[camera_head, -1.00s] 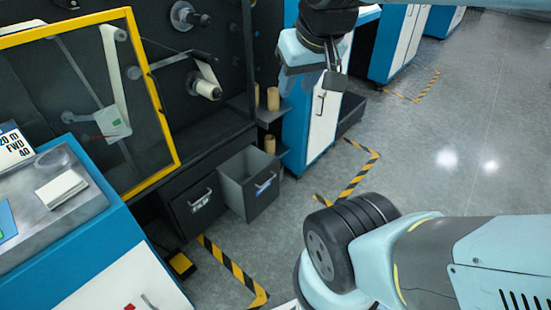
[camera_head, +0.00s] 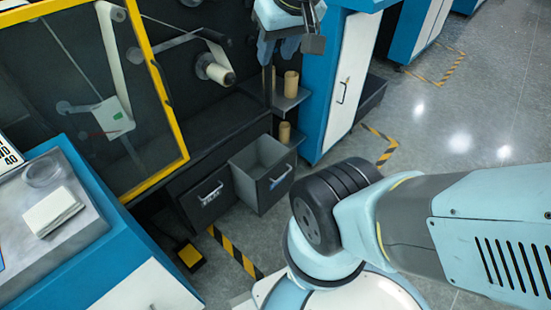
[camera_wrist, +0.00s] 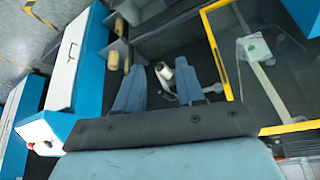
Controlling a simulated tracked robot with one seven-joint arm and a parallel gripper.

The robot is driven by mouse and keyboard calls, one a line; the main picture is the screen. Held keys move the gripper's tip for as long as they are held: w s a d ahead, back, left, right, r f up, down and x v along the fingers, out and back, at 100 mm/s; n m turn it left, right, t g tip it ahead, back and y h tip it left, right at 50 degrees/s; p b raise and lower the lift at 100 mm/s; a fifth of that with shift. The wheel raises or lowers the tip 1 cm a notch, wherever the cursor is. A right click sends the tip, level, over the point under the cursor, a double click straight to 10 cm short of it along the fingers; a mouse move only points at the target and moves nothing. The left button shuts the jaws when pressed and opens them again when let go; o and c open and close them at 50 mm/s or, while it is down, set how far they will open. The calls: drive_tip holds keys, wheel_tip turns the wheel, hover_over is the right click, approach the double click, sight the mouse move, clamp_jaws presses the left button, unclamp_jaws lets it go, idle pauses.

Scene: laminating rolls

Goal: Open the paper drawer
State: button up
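Two dark drawers sit side by side low in the black machine in the head view. The left drawer (camera_head: 204,195) is shut, with a pale bar handle (camera_head: 211,193) and a label too small to read. The right drawer (camera_head: 258,172) stands pulled out, its grey inside looking empty; its handle (camera_head: 281,177) is on the front, and its label is also unreadable. I cannot tell which is the paper drawer. My gripper (camera_head: 278,50) is high above the drawers, apart from both handles. In the wrist view, its two blue fingers (camera_wrist: 160,84) are spread with nothing between them.
A yellow-framed clear guard (camera_head: 161,80) and a film roll (camera_head: 220,74) are above left. A yellow-black pedal (camera_head: 189,255) and striped tape (camera_head: 238,256) lie on the floor.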

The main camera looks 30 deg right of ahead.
drive_tip(key=shift+w, duration=0.1)
drive_tip(key=n+g+h, duration=0.1)
drive_tip(key=n+g, duration=0.2)
drive_tip(key=n, duration=1.3)
hover_over(285, 174)
drive_tip(key=w, duration=0.2)
drive_tip(key=s+a+f+x, duration=0.1)
drive_tip(key=s+x, duration=0.2)
drive_tip(key=x, duration=1)
drive_tip(key=s+a+f+x, duration=0.1)
drive_tip(key=s+x, duration=0.2)
drive_tip(key=x, duration=1)
drive_tip(key=s+a+x, duration=0.1)
drive_tip(key=s+x, duration=0.2)
drive_tip(key=x, duration=0.9)
drive_tip(key=f+n, duration=0.2)
drive_tip(key=f, duration=0.9)
drive_tip(key=s+f+n+y, duration=0.1)
drive_tip(key=f+n, duration=0.1)
drive_tip(key=f, duration=1)
drive_tip(key=f+n, duration=0.2)
drive_tip(key=f, duration=1)
drive_tip(key=shift+s+a+g+y, duration=0.2)
drive_tip(key=shift+s+g+y, duration=0.1)
drive_tip(key=shift+s+y, duration=0.1)
drive_tip(key=shift+c, duration=0.3)
